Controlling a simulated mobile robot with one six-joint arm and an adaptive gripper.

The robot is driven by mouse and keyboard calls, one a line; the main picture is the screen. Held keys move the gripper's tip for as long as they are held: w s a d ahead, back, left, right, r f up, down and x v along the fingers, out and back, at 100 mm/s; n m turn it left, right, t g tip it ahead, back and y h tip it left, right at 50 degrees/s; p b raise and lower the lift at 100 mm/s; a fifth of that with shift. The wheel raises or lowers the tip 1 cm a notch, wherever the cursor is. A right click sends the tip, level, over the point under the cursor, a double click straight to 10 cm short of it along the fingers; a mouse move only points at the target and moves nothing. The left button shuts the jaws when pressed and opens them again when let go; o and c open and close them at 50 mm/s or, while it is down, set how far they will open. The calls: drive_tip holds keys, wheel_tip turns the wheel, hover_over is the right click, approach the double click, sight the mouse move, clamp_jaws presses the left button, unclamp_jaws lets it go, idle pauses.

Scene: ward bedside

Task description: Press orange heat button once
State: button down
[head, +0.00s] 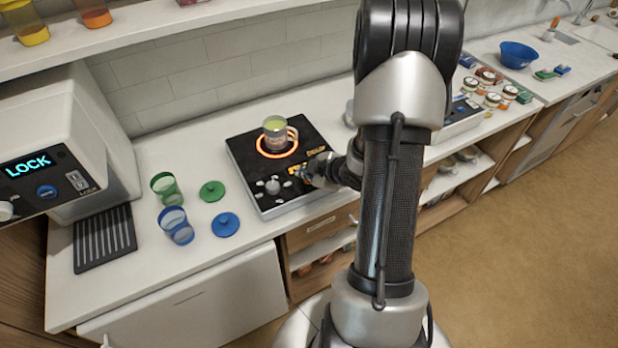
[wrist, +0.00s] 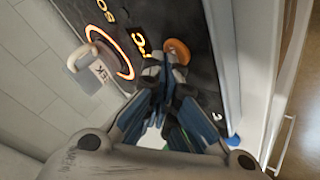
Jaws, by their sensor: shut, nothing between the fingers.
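The black heater panel (head: 240,160) lies on the white counter. Its orange heat button (wrist: 178,50) shows as a round disc in the wrist view, right at my fingertips. I cannot tell whether they touch it. My gripper (wrist: 165,72) is shut and empty, pointing at the panel; in the head view my gripper (head: 312,176) is over the panel's right front part, partly hiding the controls. A handled glass cup (head: 275,130) with yellow-green contents stands inside a glowing orange ring (head: 260,149). The cup (wrist: 88,62) also shows at left in the wrist view.
Left of the panel stand a green cup (head: 166,187) and a blue cup (head: 176,226), with a green lid (head: 212,191) and a blue lid (head: 225,225). A white machine (head: 110,130) reads LOCK. A tray with jars (head: 460,122) is right of my arm.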

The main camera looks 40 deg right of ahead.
sight(307, 181)
drive_tip(key=shift+r+p, duration=0.5)
drive_tip(key=shift+r, duration=0.2)
wheel_tip(307, 181, up, 5)
drive_tip(key=p, duration=0.4)
idle(0.6)
